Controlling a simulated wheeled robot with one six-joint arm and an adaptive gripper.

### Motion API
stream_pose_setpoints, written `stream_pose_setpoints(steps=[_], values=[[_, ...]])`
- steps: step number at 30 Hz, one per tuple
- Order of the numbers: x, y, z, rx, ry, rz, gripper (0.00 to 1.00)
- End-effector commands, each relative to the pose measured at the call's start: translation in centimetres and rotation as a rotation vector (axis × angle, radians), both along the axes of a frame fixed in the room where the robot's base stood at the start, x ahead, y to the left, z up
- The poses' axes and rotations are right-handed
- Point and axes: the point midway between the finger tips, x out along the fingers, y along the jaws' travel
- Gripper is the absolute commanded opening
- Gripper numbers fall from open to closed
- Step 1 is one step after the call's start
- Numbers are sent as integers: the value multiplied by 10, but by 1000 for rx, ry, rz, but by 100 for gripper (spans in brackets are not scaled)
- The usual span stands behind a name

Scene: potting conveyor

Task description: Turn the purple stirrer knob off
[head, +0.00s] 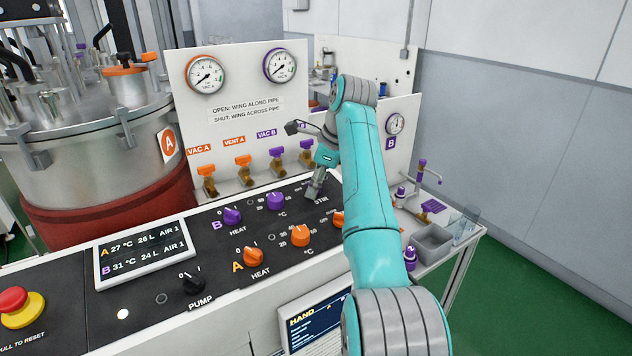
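The purple stirrer knob does not show; the spot by the STIR label in the purple B row is covered by my gripper and arm. My gripper (312,194) points down at the panel there, its fingertips at or just above the surface. I cannot tell whether it touches or holds the knob, or whether its fingers are open. Two other purple knobs show in the B row: the HEAT knob (232,216) and the °C knob (276,201).
Orange knobs for A stand in front: HEAT (253,257), °C (300,236), and a third (338,220) partly behind my arm. A black PUMP knob (192,283), a display (143,254) and a red stop button (14,300) lie left. Valves (243,168) stand behind.

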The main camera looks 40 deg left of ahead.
Motion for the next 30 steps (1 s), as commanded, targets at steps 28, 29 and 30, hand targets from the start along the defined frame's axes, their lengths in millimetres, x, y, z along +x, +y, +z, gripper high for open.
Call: stream_pose_setpoints(steps=[28, 29, 30], values=[[2, -26, 69, 1, 0, -1, 61], [2, -26, 69, 1, 0, -1, 61], [2, -27, 70, 0, 0, -1, 61]])
